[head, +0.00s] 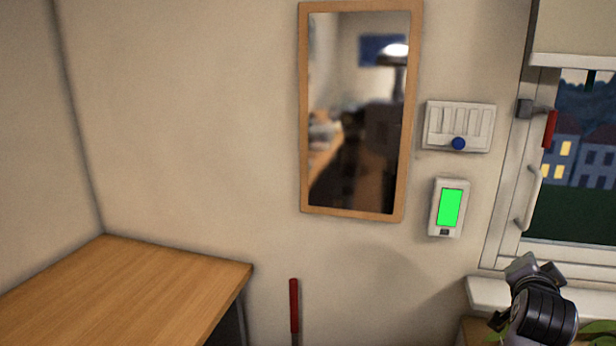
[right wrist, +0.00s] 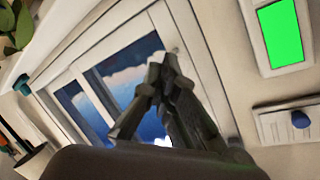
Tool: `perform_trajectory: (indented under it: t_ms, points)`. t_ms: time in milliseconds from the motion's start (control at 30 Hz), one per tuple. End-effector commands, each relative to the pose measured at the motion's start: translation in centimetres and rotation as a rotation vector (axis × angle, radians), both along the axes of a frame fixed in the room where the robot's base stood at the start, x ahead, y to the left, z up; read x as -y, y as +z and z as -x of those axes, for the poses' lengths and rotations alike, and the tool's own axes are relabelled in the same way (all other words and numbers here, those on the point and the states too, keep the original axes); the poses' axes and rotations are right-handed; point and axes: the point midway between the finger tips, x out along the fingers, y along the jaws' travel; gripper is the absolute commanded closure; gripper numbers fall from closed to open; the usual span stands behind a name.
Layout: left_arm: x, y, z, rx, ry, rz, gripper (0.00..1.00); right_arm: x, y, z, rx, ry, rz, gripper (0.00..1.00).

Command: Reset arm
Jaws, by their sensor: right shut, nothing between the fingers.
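My right gripper (head: 528,266) is at the lower right of the head view, in front of the window sill. It also shows in the right wrist view (right wrist: 164,72), where its dark fingers come together and hold nothing. The window stands behind the fingers in that view. My left gripper is not in view.
A wall device with a lit green screen (head: 449,207) hangs below a white panel with a blue knob (head: 459,143). A wood-framed mirror (head: 304,120) hangs to their left. A wooden table (head: 130,290) fills the lower left. A red handle (head: 294,305) stands beside it. The window (head: 570,250) is at right.

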Motion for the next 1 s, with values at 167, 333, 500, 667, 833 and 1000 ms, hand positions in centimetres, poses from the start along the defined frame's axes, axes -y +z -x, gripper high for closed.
perform_trajectory:
  t_ms: [167,333,500,667,833,1000]
  points:
    - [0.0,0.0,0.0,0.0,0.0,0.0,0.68,-5.7,-11.2,4.8,-0.356,0.232,0.177,1.0]
    - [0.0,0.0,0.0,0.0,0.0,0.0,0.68,-11.5,-20.4,11.9,-0.664,0.507,0.296,1.0]
    - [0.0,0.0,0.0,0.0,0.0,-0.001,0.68,-16.1,-26.2,19.3,-0.878,0.754,0.354,1.0]
    - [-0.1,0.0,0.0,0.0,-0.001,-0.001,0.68,-18.9,-29.0,24.9,-1.002,0.925,0.375,1.0]
    - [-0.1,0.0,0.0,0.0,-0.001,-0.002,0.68,-21.2,-30.8,30.2,-1.1,1.084,0.381,1.0]
    - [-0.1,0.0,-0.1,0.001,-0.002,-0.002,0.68,-22.3,-33.8,31.9,-1.15,1.162,0.376,1.0]
